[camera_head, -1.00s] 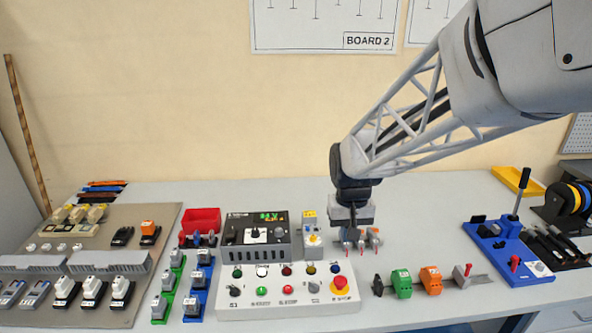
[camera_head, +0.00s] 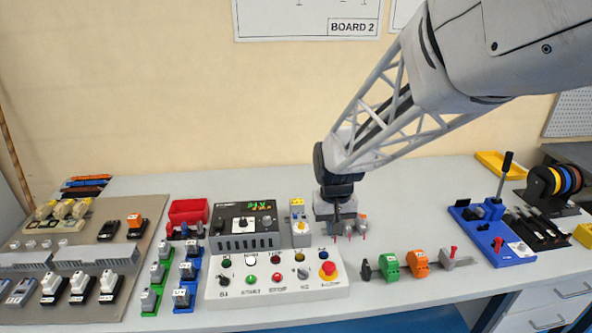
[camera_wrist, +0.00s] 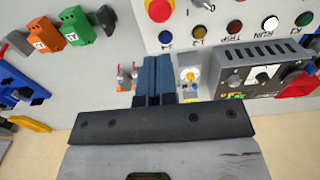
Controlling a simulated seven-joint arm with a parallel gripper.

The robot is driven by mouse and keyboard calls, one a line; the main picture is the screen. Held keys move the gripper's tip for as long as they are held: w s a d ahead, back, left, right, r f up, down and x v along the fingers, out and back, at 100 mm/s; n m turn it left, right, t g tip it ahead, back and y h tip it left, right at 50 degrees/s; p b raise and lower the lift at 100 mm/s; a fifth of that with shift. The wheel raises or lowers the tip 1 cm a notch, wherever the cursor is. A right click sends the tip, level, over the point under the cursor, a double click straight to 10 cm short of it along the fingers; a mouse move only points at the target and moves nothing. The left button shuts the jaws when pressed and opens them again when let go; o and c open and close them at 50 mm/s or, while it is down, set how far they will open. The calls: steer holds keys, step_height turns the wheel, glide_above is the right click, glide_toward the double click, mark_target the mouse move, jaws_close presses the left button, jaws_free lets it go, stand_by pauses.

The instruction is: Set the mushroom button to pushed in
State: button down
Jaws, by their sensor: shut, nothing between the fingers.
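The red mushroom button (camera_head: 327,268) sits on a yellow collar at the right end of the white control panel (camera_head: 270,292). In the wrist view the mushroom button (camera_wrist: 159,9) is at the top edge, partly cut off. My gripper (camera_head: 337,222) is above the bench behind the panel's right end, apart from the button. In the wrist view its dark fingers (camera_wrist: 153,62) are together and empty, pointing toward the panel. I cannot tell how deep the button sits.
The panel also carries several lamps, a black knob, a green START button (camera_head: 250,279) and a red STOP button (camera_head: 276,278). A grey meter box (camera_head: 243,241) stands behind it. Green (camera_head: 389,264) and orange (camera_head: 418,262) blocks stand to the right, a blue bender (camera_head: 492,237) farther right.

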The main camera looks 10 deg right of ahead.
mark_target(329, 266)
step_height(329, 266, down, 11)
steer(key=shift+f, duration=0.25)
stand_by(0.3)
steer(key=shift+s+f, duration=0.2)
steer(key=shift+f, duration=1.05)
step_height(329, 266, up, 16)
steer(key=shift+w+f, duration=0.2)
steer(key=shift+f, duration=0.05)
stand_by(0.4)
steer(key=shift+s+r, duration=0.1)
